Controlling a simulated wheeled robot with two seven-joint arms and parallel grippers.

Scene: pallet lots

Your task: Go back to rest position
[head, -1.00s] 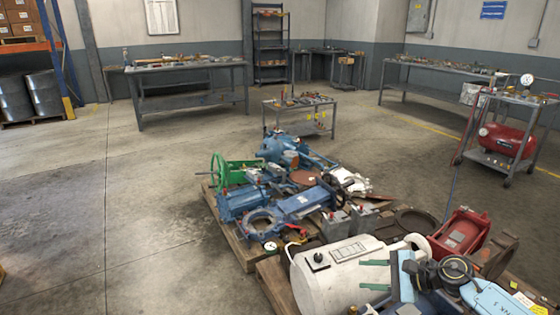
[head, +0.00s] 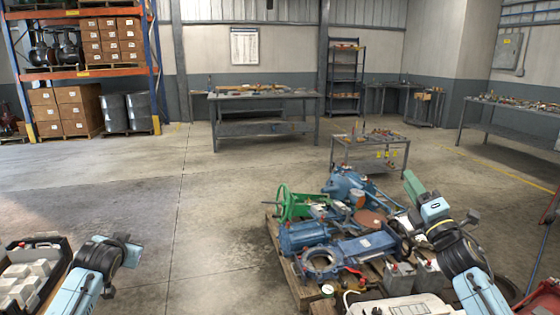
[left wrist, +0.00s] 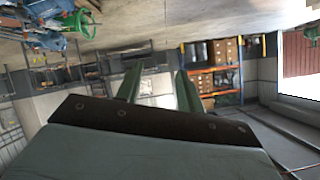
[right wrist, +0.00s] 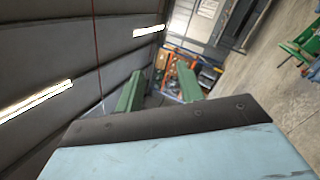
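My right arm comes up from the lower right in the head view, above the pallet of machine parts. Its gripper (head: 411,183) points up and away, and in the right wrist view (right wrist: 158,80) its two green fingers stand apart with nothing between them. My left arm shows at the lower left of the head view, where its fingers cannot be made out. In the left wrist view my left gripper (left wrist: 157,78) has its green fingers apart and empty. Both grippers are clear of any object in their wrist views.
A wooden pallet (head: 284,262) bears blue pumps, a green handwheel (head: 283,203) and other parts. A dark crate (head: 62,247) with pale blocks is at lower left. A small cart (head: 370,151), benches and a pallet rack (head: 85,72) stand behind. The middle floor is clear.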

